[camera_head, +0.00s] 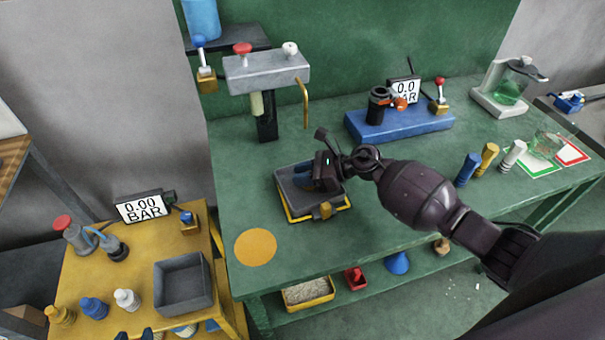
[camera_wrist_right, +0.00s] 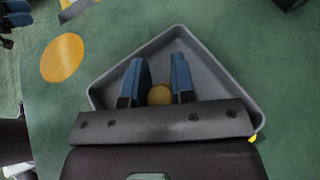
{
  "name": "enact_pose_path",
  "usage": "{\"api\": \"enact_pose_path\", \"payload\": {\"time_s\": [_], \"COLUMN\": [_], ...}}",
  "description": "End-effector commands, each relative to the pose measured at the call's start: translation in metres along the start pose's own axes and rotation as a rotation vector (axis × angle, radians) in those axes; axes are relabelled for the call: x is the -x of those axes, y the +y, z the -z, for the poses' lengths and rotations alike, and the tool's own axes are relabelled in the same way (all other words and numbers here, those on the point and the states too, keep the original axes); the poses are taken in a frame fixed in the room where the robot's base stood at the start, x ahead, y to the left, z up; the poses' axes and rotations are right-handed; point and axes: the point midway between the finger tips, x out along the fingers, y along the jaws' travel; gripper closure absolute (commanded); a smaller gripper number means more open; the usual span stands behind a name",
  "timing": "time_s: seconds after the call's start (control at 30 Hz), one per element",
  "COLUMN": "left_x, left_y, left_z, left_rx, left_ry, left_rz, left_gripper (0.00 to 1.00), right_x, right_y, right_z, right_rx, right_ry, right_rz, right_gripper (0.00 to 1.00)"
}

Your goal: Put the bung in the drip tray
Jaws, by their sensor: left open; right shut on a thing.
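The drip tray (camera_head: 297,207) is a grey, open, shallow tray in a yellow holder on the green bench; it also shows in the right wrist view (camera_wrist_right: 222,88). My right gripper (camera_head: 302,172) is over the tray, its blue fingers (camera_wrist_right: 158,82) reaching into the tray area. It is shut on the bung (camera_wrist_right: 160,95), a small round ochre piece between the fingers. The bung is hidden in the head view, and I cannot tell whether it touches the tray floor. My left gripper (camera_head: 133,336) is open at the bottom left edge, with only its tips showing.
A grey dispenser (camera_head: 267,72) with a brass spout stands behind the tray. A blue base (camera_head: 400,124) with fittings is behind right. Several coloured bottles (camera_head: 467,168) stand to the right. A yellow disc (camera_head: 255,246) lies front left. A grey bin (camera_head: 183,286) sits on the yellow table.

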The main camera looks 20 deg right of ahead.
Motion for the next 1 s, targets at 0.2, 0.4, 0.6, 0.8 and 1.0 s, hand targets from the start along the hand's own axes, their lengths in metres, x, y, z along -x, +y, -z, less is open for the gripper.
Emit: {"api": "enact_pose_path", "payload": {"time_s": [0.2,0.4,0.6,0.8,1.0], "left_x": [-0.003,-0.002,-0.002,0.0,-0.001], "left_y": [0.001,0.001,0.0,0.0,0.0], "left_z": [-0.001,-0.001,0.0,0.001,-0.005], "left_rx": [0.0,0.0,0.0,0.0,0.001], "left_ry": [0.002,0.003,0.003,0.003,-0.004], "left_rz": [-0.001,-0.001,-0.001,0.0,0.001], "left_gripper": [0.57,0.57,0.57,0.57,0.57], "right_x": [-0.001,-0.001,-0.001,0.011,0.049], "right_y": [0.0,0.0,0.0,-0.001,-0.001], "right_z": [0.003,0.002,0.002,0.0,0.002], "right_rx": [0.0,0.0,0.0,0.001,0.002], "right_ry": [0.0,0.0,0.0,0.001,0.004], "right_rz": [0.0,0.0,0.0,0.002,0.003], "right_gripper": [0.69,0.51,0.51,0.51,0.51]}}
